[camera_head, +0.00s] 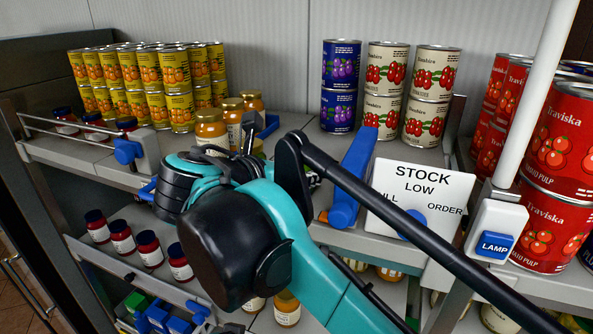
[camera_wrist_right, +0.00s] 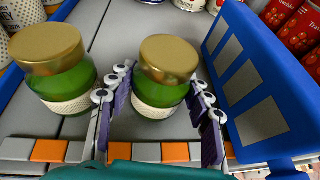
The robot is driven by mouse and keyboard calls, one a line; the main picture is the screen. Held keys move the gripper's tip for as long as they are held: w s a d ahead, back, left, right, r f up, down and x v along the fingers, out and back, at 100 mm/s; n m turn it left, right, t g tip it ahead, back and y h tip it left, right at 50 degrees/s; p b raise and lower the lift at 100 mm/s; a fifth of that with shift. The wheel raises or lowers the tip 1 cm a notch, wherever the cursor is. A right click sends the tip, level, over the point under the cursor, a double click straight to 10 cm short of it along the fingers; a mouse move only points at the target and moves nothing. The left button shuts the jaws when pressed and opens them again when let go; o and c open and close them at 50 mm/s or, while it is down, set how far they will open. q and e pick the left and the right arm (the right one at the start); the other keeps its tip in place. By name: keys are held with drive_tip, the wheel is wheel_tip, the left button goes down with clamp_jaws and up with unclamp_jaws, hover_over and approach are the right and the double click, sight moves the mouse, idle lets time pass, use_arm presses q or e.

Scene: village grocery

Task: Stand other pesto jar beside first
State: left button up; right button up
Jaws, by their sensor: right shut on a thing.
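Two green pesto jars with gold lids show in the right wrist view. The first jar (camera_wrist_right: 62,88) stands upright on the grey shelf at the left. The other jar (camera_wrist_right: 160,92) is upright to its right, between the fingers of my right gripper (camera_wrist_right: 160,112), which is shut on it. The left fingers lie in the narrow gap between the two jars. I cannot tell whether the held jar's base touches the shelf. In the head view my right arm hides most of this spot. My left gripper is not in view.
A blue divider (camera_wrist_right: 245,85) stands close to the right of the held jar. An orange and grey strip (camera_wrist_right: 110,151) runs along the shelf front. Orange-filled jars (camera_head: 211,128) and yellow cans (camera_head: 150,75) stand to the left, blue and cream cans (camera_head: 385,88) behind. Shelf behind the jars is clear.

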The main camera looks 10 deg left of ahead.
drive_tip(key=shift+w+f, duration=0.15)
drive_tip(key=shift+w, duration=0.1)
drive_tip(key=o, duration=1.5)
drive_tip(key=shift+c, duration=0.2)
drive_tip(key=shift+s, duration=0.15)
drive_tip(key=b+v, duration=0.1)
drive_tip(key=v, duration=1.1)
